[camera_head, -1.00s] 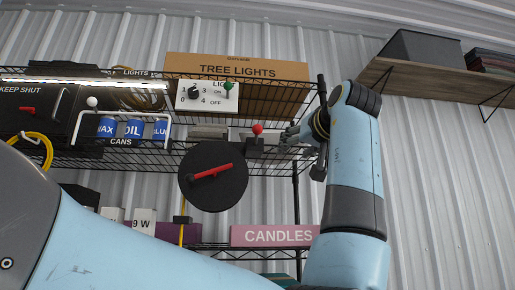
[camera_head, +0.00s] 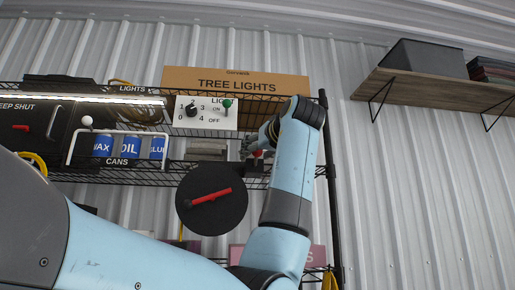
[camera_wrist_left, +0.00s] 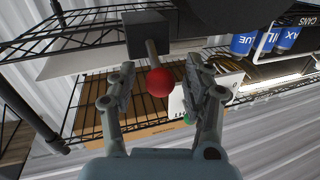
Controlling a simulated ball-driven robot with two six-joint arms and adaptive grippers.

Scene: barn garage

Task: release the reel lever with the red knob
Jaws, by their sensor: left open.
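The red knob (camera_wrist_left: 160,82) of the reel lever sits between the two open fingers of my left gripper (camera_wrist_left: 158,88) in the left wrist view. Its grey stem runs to a dark block (camera_wrist_left: 147,28) on the wire shelf. The fingers stand apart on either side of the knob, with a gap to each. In the head view the knob (camera_head: 257,154) is partly hidden by my left gripper (camera_head: 254,145). The round black reel (camera_head: 212,214) with a red bar hangs left of the lever. My right gripper is not in view.
A panel (camera_head: 206,112) with a dial and a green-knobbed switch stands above. Left are a can rack (camera_head: 119,133) and a lever with a white knob (camera_head: 87,121). A tree lights box (camera_head: 234,82) is on the shelf top. A wooden shelf (camera_head: 430,95) hangs right.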

